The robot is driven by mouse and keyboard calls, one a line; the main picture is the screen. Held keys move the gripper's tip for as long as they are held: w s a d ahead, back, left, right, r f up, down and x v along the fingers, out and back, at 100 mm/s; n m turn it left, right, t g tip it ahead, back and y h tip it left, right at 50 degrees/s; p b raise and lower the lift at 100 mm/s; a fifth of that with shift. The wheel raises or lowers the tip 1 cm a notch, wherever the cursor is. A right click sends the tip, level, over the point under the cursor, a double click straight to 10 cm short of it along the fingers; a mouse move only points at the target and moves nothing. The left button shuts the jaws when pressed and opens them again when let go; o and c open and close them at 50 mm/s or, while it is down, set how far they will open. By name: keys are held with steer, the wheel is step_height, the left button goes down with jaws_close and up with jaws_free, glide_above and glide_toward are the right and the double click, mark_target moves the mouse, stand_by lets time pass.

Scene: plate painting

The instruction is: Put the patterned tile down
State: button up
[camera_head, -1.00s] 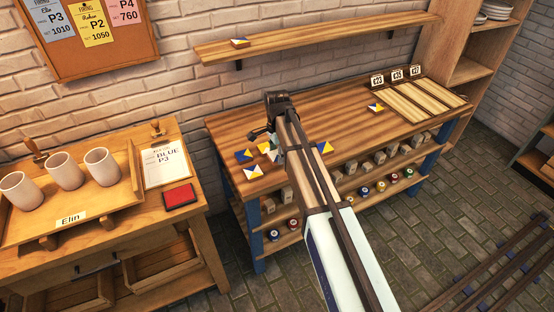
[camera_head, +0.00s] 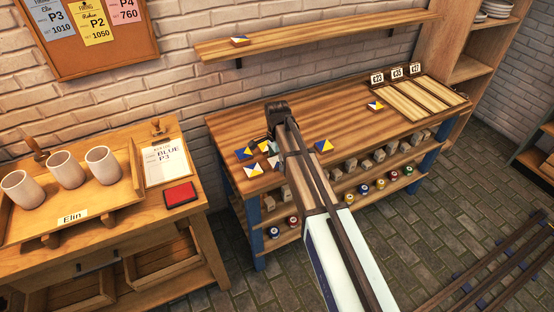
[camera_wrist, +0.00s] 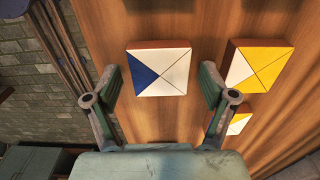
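A square tile (camera_wrist: 172,70) patterned in white with one blue triangle lies on the wooden bench top in the wrist view. My gripper (camera_wrist: 160,75) is open, with one finger on each side of this tile and a visible gap on both sides. In the head view my gripper (camera_head: 270,146) is low over the left part of the bench, and it partly hides the tile (camera_head: 275,162) there. A yellow-and-white tile (camera_wrist: 262,66) lies right of the gripper in the wrist view, with a smaller-looking one (camera_wrist: 238,122) near it.
Other patterned tiles lie on the bench (camera_head: 324,146), by the striped boards (camera_head: 375,106) and on the wall shelf (camera_head: 240,41). Paint pots and blocks fill the lower shelves. A side table (camera_head: 110,230) with cups stands left.

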mark_target(277, 161)
step_height(277, 161, up, 12)
steer(key=b, duration=0.2)
steer(key=shift+r+b, duration=0.2)
steer(key=shift+b, duration=0.15)
stand_by(0.3)
